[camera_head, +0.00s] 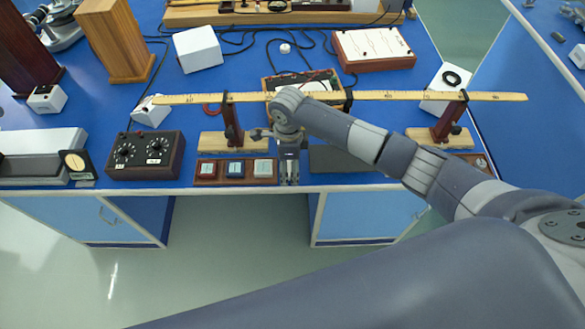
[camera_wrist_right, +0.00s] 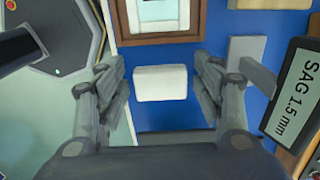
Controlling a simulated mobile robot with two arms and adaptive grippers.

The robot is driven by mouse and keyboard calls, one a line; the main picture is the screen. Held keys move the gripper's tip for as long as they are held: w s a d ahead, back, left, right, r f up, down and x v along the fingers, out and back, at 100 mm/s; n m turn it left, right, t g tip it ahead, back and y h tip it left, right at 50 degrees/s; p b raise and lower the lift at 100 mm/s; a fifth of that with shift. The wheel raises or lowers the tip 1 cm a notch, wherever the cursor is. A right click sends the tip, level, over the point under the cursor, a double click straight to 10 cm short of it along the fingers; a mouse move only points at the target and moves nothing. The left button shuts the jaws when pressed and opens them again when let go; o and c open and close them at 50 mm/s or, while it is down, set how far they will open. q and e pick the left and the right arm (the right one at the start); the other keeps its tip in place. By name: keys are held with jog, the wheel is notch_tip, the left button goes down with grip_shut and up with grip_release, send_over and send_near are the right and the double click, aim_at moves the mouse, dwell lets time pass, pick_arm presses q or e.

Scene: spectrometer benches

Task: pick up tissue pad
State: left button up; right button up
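A small white block that looks like the tissue pad (camera_wrist_right: 160,83) lies on the blue bench top, in the middle of the right wrist view. My right gripper (camera_wrist_right: 161,76) is open, with one finger on each side of the pad and a visible gap on both sides. The pad's height relative to the fingertips is hard to judge. In the head view my right gripper (camera_head: 289,178) points down near the bench's front edge, and I cannot make out the pad there. My left gripper is not in view.
A wooden tray (camera_head: 221,180) with red, blue and pale blocks sits just left of the gripper. A grey block (camera_wrist_right: 248,62) and a dark "SAG 1.5 mm" display (camera_wrist_right: 296,95) are close on the wrist view's right. A long ruler (camera_head: 400,96) on stands spans behind.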

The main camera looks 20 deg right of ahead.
jog(key=c, duration=0.4)
jog(key=shift+r, duration=0.15)
jog(key=shift+w+r, duration=0.1)
jog(key=shift+r, duration=0.2)
jog(key=shift+s+a+r+b, duration=0.2)
jog(key=shift+s+r+b, duration=0.05)
jog(key=shift+r+b, duration=0.35)
jog(key=shift+s+a+r+b, duration=0.2)
jog(key=shift+r+b, duration=0.25)
jog(key=shift+r, duration=0.15)
jog(key=s+a+r+b, duration=0.1)
jog(key=s+a+b, duration=0.3)
jog(key=s+a, duration=0.6)
jog(key=shift+s+r, duration=0.35)
jog(key=shift+s, duration=0.15)
